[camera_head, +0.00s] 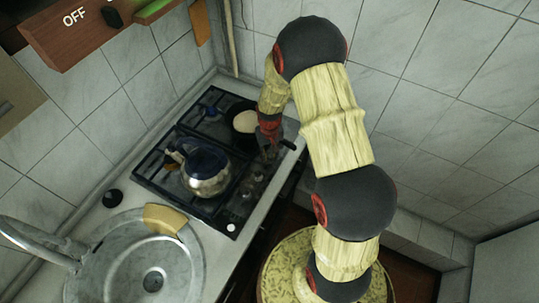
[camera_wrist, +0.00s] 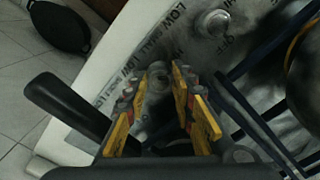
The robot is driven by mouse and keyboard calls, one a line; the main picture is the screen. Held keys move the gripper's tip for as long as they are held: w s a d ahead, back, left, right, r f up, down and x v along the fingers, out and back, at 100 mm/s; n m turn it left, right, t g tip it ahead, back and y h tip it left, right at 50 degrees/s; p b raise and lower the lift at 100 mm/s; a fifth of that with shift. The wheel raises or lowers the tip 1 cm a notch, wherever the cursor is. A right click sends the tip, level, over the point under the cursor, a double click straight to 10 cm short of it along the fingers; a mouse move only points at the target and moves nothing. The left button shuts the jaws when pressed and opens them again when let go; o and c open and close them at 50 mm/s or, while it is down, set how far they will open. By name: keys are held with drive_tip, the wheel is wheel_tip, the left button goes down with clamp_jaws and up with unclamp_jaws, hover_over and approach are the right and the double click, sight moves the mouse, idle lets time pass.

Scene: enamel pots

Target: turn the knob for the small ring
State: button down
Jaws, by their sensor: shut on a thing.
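The hob (camera_head: 150,172) is black, set in the counter, with a row of knobs along its right side. In the wrist view, my gripper (camera_wrist: 160,82) has its yellow-padded fingers on either side of a round grey knob (camera_wrist: 159,72), closed on it; the fingers partly hide it. A second, pale knob (camera_wrist: 215,22) stands beyond it, with dark lettering on the panel around it. In the head view, my gripper (camera_head: 268,151) is low over the hob's right edge, and its fingertips are too small to make out. I cannot tell the knob's angle.
A shiny kettle (camera_head: 207,175) with a dark blue top stands on the hob, left of my gripper. A black handle (camera_wrist: 68,105) is close beside my gripper. A sink (camera_head: 130,265) is at the front.

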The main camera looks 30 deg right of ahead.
sight(269, 156)
drive_tip(key=c, duration=1.5)
unclamp_jaws()
wheel_tip(269, 156, up, 12)
